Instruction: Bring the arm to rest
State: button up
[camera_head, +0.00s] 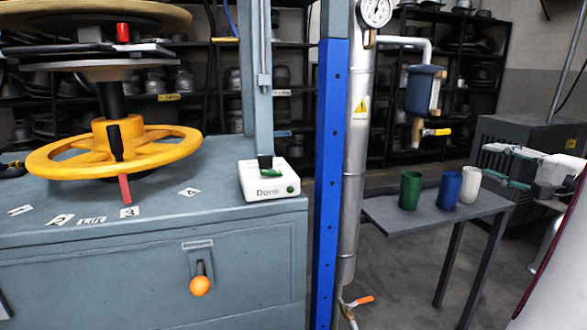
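My gripper (488,161) is at the right side of the picture, with its fingers pointing left. The two fingers are spread apart with nothing between them. It hangs above the right end of a small grey side table (433,214), just right of and a little higher than a white cup (471,185) in the picture. Whether it touches the cup cannot be told. Part of my arm shows at the right edge; the rest is out of view.
A green cup (410,190) and a blue cup (447,187) stand upright on the side table. A blue post (329,180) and a steel pipe (354,190) rise left of it. The press with a yellow wheel (60,168) and a white box marked Done (268,181) is farther left.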

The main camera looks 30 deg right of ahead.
jog(key=w+a+n+g+y, duration=0.3)
jog(key=w+a+n+y, duration=0.35)
jog(key=a, duration=1.05)
jog(key=w+a+f+n+g+y, duration=0.25)
jog(key=a+g+y, duration=0.25)
jog(key=a, duration=1)
jog(key=s+a+f+n+g+h, duration=0.1)
jog(key=s+a+f+n+g, duration=0.2)
jog(key=a, duration=0.4)
jog(key=s+a+f+n+g, duration=0.2)
jog(key=s+a+g, duration=0.25)
jog(key=a, duration=0.25)
jog(key=s+f+n+g+h, duration=0.1)
jog(key=s+f+n+h, duration=0.15)
jog(key=s, duration=0.35)
jog(key=s+f+n+g+h, duration=0.1)
jog(key=s+f+n+h, duration=0.2)
jog(key=s, duration=0.4)
notch_tip(320, 180, up, 36)
jog(key=d+t+h+p, duration=0.1)
jog(key=t+p, duration=0.3)
jog(key=p, duration=3)
jog(key=shift+d+r+h, duration=0.25)
jog(key=shift+d+h, duration=0.15)
jog(key=shift+h, duration=0.1)
